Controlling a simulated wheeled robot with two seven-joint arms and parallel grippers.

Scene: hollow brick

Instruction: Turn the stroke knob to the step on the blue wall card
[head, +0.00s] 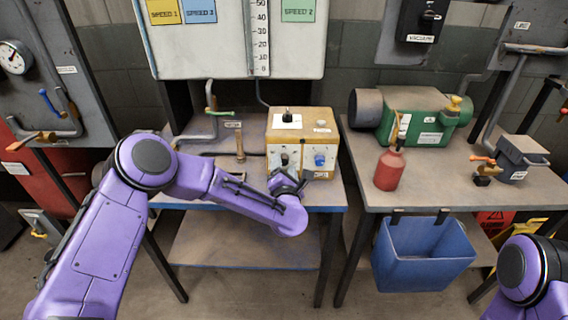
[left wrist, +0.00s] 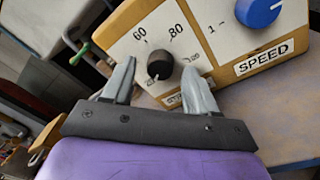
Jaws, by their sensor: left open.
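The stroke knob is a small black knob (left wrist: 159,64) on the white face of a yellow control box (head: 322,117). Around it I read 60 and 80; its label is partly hidden behind a finger. Its white mark seems to point down toward the low end. My left gripper (head: 286,172) is open in front of the box. In the left wrist view its two fingers (left wrist: 158,90) stand either side below the knob, apart from it as far as I can tell. The blue wall card (head: 199,10) is cut by the top edge; its step text is not shown.
A blue speed knob (head: 320,160) sits right of the stroke knob, with a SPEED label (left wrist: 264,56). Another black knob (head: 287,115) is on the box top. Yellow (head: 163,12) and green (head: 298,10) speed cards hang above. A red bottle (head: 389,170) stands on the right table.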

